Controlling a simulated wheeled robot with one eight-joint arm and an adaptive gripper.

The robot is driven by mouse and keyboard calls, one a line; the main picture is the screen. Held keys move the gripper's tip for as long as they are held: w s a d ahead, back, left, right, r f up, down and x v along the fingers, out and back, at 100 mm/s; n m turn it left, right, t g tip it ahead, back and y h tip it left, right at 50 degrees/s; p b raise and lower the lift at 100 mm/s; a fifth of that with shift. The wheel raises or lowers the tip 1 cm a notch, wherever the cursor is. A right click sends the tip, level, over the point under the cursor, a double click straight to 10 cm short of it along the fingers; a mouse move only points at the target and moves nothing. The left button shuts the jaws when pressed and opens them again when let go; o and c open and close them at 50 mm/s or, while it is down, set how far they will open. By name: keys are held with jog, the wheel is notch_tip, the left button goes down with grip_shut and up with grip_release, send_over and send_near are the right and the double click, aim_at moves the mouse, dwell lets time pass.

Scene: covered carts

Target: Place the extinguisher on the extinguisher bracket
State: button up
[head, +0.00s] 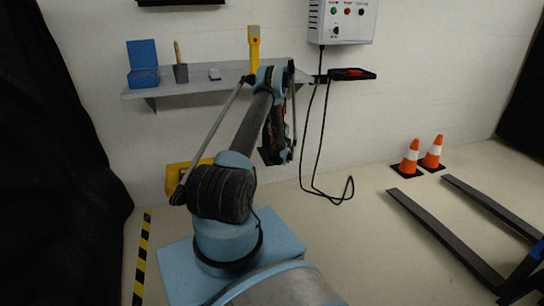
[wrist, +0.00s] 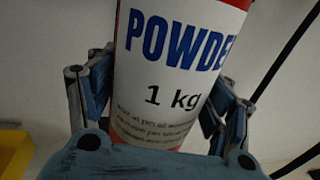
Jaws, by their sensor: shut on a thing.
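The extinguisher (wrist: 165,60) fills the middle of the wrist view, a red and white cylinder with a label reading "POWDER" and "1 kg". It is slightly tilted in that picture, and its top and bottom are out of view. My gripper (wrist: 157,105) is shut on it, with a blue-grey finger on each side. In the head view my gripper (head: 277,152) hangs in front of the wall, below the shelf's right end. There the arm hides nearly all of the extinguisher. I cannot make out an extinguisher bracket for certain in either view.
A wall shelf (head: 205,83) holds a blue box (head: 143,55), a pot (head: 181,73) and a yellow tool (head: 254,45). Cones (head: 410,157) and forks (head: 440,230) stand right.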

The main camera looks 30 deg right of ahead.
jog(key=f, duration=0.4)
jog(key=shift+w+a+f, duration=0.1)
jog(key=shift+w+f, duration=0.05)
jog(key=shift+w, duration=0.1)
jog(key=shift+f, duration=2.8)
jog(key=o, duration=2.1)
jog(key=shift+s, duration=0.1)
